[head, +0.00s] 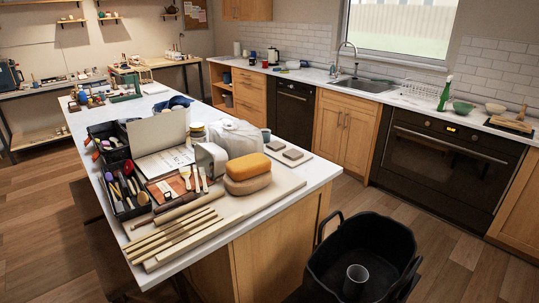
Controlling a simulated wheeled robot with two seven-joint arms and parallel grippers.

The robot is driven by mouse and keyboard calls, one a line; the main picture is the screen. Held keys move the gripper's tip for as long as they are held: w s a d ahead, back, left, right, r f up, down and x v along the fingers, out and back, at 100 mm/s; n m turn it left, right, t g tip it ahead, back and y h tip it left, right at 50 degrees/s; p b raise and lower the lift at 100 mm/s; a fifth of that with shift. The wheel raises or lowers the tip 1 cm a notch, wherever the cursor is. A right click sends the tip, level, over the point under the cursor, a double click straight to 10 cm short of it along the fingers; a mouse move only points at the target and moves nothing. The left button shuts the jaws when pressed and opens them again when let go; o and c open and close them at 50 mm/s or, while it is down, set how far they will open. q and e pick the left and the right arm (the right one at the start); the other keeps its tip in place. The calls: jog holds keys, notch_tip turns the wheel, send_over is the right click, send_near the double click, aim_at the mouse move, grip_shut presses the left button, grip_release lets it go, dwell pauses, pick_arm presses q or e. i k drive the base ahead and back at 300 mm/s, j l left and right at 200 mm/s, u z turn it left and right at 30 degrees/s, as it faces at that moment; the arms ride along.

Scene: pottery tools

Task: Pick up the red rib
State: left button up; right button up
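A flat reddish-brown piece (168,188) lies among the tools near the front left of the long white-topped island (315,174). It may be the red rib, but it is too small to tell for sure. It sits between a black tool caddy (124,212) and some light-handled tools (194,178). Neither of my grippers is in the head view, so their state does not show.
An orange sponge-like block (247,166) rests on a tan one (247,184) to the right. Several wooden sticks (176,236) lie along the front. A white sheet or lid (158,132) stands behind. A black tub (370,240) is at the lower right. Wooden floor shows on the left.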

aim_at(129, 166)
jog(key=i+j, duration=0.1)
jog(key=j, duration=0.6)
jog(key=i+j+z, duration=0.1)
jog(key=j, duration=0.6)
